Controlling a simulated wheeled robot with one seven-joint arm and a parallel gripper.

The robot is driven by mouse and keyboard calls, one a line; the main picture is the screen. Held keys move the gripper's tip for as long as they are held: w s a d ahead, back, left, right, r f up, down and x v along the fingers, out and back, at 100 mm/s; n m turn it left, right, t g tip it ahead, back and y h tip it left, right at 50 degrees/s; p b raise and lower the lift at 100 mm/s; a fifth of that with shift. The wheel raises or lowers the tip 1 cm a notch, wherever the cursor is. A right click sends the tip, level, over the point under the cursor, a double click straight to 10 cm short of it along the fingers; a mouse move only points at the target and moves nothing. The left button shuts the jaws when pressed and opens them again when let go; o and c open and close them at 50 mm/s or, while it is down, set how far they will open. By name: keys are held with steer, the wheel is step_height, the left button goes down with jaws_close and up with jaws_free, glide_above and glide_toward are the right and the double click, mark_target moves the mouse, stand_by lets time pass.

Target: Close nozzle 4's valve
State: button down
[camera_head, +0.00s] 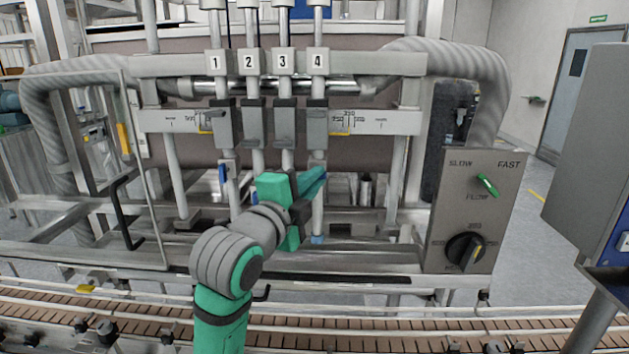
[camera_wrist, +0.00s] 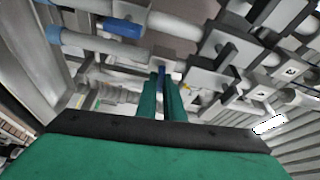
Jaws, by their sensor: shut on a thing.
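Nozzle 4 (camera_head: 318,210) is the rightmost of the vertical tubes, under the plate marked 4 (camera_head: 318,61). My gripper (camera_head: 318,176) reaches in from the left at the height of its valve and covers the valve handle in the head view. In the wrist view my gripper (camera_wrist: 161,80) has its two green fingers shut on a thin blue valve handle (camera_wrist: 161,76). Most of that handle is hidden between the fingers, so its angle is hard to tell.
Nozzle 1's blue handle (camera_head: 222,173) hangs down along its tube. Another blue handle (camera_wrist: 122,28) shows at upper left in the wrist view. A control panel (camera_head: 475,210) stands at right. A conveyor (camera_head: 400,340) runs along the front, with a metal rail behind it.

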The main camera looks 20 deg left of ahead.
steer(key=shift+m, duration=0.6)
steer(key=c, duration=1.9)
jaws_free()
steer(key=shift+o, duration=0.2)
steer(key=s+a, duration=0.1)
steer(key=s, duration=0.9)
steer(key=shift+s, duration=0.4)
steer(key=shift+w+g, duration=0.1)
steer(key=shift+g, duration=0.2)
